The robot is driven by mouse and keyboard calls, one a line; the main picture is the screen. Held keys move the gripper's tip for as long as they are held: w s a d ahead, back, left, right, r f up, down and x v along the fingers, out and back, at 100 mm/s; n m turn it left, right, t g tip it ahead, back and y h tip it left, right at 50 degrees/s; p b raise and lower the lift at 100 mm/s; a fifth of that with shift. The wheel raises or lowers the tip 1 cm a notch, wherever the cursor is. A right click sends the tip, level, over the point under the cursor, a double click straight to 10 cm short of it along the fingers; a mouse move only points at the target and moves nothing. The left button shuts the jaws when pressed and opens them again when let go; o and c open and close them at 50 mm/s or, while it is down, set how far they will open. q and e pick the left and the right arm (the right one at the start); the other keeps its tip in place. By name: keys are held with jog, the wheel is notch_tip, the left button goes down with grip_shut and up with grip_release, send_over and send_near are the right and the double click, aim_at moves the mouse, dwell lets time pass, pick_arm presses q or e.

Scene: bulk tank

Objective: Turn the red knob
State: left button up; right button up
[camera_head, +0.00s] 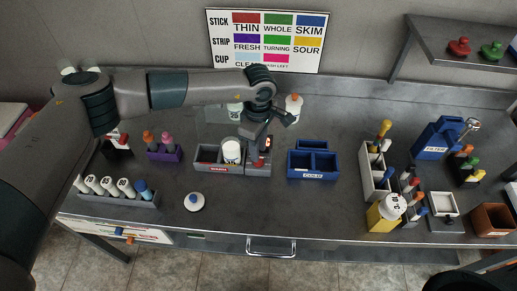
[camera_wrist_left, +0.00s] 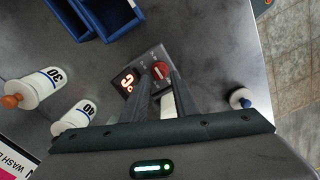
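The red knob (camera_wrist_left: 160,70) sits on a small grey box (camera_wrist_left: 147,57), beside a lit orange-red display (camera_wrist_left: 128,80). In the head view the grey box (camera_head: 262,168) stands at the right of a grey tray, and the arm partly covers it. My left gripper (camera_head: 256,150) points down over the box. In the left wrist view its two dark fingers (camera_wrist_left: 161,76) are apart, with their tips close to the knob. I cannot tell whether they touch it. My right gripper is not in view.
A grey tray (camera_head: 207,167) with a white container (camera_head: 231,152) adjoins the box. A blue divided bin (camera_head: 313,174) stands to the right. Numbered white bottles (camera_wrist_left: 40,88) stand behind. A white disc with a blue knob (camera_head: 194,202) lies near the front edge. The front centre is clear.

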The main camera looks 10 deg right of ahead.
pick_arm(q)
jog(key=shift+f+p, duration=0.4)
jog(key=shift+f, duration=1.15)
jog(key=shift+c, duration=0.6)
grip_shut()
